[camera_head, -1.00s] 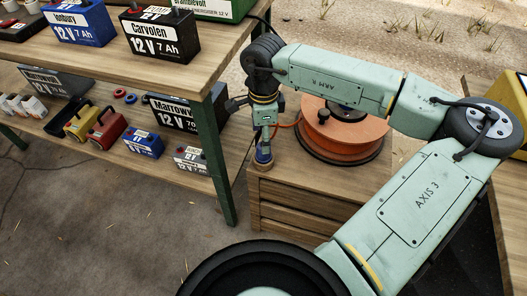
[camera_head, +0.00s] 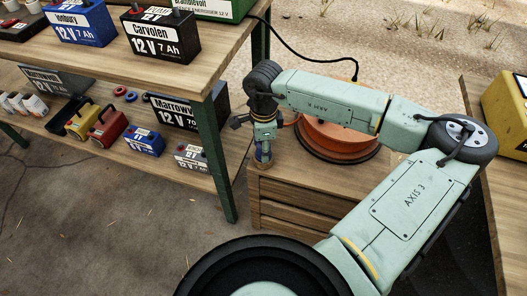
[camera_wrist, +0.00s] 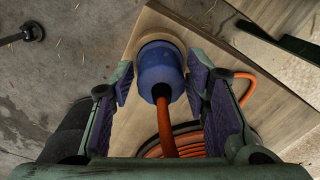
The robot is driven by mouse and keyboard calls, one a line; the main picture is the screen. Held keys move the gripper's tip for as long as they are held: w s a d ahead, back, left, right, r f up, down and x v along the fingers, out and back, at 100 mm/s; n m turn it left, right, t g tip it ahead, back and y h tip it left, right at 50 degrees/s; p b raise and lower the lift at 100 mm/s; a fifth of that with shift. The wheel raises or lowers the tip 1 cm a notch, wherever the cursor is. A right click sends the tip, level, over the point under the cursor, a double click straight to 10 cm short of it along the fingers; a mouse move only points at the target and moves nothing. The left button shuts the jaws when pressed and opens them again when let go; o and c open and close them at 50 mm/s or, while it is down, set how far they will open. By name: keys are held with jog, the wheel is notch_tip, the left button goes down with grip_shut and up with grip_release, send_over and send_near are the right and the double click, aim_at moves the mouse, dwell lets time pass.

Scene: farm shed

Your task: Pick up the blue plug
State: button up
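The blue plug (camera_wrist: 158,68) stands near the front-left corner of the wooden drawer unit's top, with an orange cable (camera_wrist: 164,125) running from its near end. In the head view the plug (camera_head: 264,157) shows just below my gripper (camera_head: 264,138), partly hidden by it. In the wrist view my gripper (camera_wrist: 159,72) is open, with one purple-padded finger on each side of the plug. The plug sits between the fingertips, with narrow gaps seeming to remain on both sides. A tan ring shows around the plug's far end.
An orange cable reel (camera_head: 338,138) sits on the drawer unit (camera_head: 300,186), right of the plug and close behind my arm. A shelf bench (camera_head: 185,88) with several batteries stands at left. A yellow case (camera_head: 505,112) is at far right.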

jog(key=c, duration=0.9)
jog(key=shift+o, duration=0.2)
jog(key=shift+r, duration=0.1)
jog(key=shift+r, duration=0.15)
notch_tip(320, 180, up, 3)
jog(key=shift+r+b, duration=0.1)
jog(key=shift+b, duration=0.45)
jog(key=s+a+r+b, duration=0.1)
jog(key=s+a+b, duration=0.2)
jog(key=s, duration=1.2)
jog(key=shift+s+r, duration=0.15)
jog(key=shift+s, duration=0.25)
